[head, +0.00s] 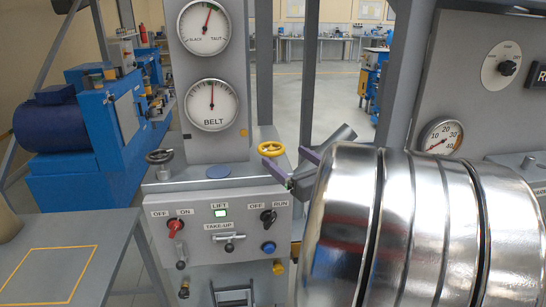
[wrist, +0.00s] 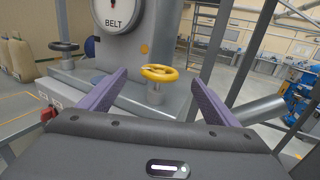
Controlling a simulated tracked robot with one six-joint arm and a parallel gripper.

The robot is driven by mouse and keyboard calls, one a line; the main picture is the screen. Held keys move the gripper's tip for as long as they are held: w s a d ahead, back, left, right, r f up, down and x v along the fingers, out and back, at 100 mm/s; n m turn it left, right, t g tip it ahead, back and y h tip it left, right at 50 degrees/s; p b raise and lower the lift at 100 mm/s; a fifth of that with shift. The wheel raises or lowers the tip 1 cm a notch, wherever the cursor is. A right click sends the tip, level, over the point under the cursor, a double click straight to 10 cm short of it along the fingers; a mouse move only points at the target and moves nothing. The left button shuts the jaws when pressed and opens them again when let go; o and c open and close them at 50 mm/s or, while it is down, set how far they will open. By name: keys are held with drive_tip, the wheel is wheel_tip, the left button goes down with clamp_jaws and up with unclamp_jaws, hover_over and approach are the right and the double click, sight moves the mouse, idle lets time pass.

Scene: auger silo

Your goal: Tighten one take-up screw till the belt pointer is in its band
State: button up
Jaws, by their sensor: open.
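A yellow handwheel (head: 271,149) stands on a short post on the panel's top ledge. A dark handwheel (head: 160,156) stands at the ledge's left end. In the wrist view the yellow wheel (wrist: 159,73) lies ahead between my fingers, and the dark wheel (wrist: 63,46) is further left. My gripper (head: 284,156) is open and empty, its purple fingers just right of the yellow wheel. The upper dial (head: 203,27), marked SLACK and TAUT, has its red pointer slightly right of upright. The BELT dial (head: 211,104) has its pointer almost straight up. Their exact bands are too small to read.
The panel front (head: 216,255) carries a red switch (head: 175,228), a lit green LIFT lamp (head: 221,213), a TAKE-UP T-handle (head: 229,241) and an OFF/RUN switch (head: 268,216). A grey post stands behind my gripper. A grey table (head: 100,262) is at the left.

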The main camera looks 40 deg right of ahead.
sight(260, 150)
drive_tip(key=w+d+r+n+t+y, duration=0.1)
drive_tip(key=w+d+r+n+y, duration=0.3)
drive_tip(key=y, duration=0.1)
drive_tip(key=s+d+f+n+g+y, duration=0.3)
drive_tip(key=d+f+n+g+y, duration=0.1)
drive_tip(key=y, duration=0.6)
drive_tip(key=shift+d+f+n+g, duration=0.35)
drive_tip(key=shift+f+n+g, duration=0.35)
drive_tip(key=shift+n, duration=0.4)
drive_tip(key=x, duration=1.4)
drive_tip(key=shift+s+r, duration=0.1)
drive_tip(key=shift+c, duration=0.3)
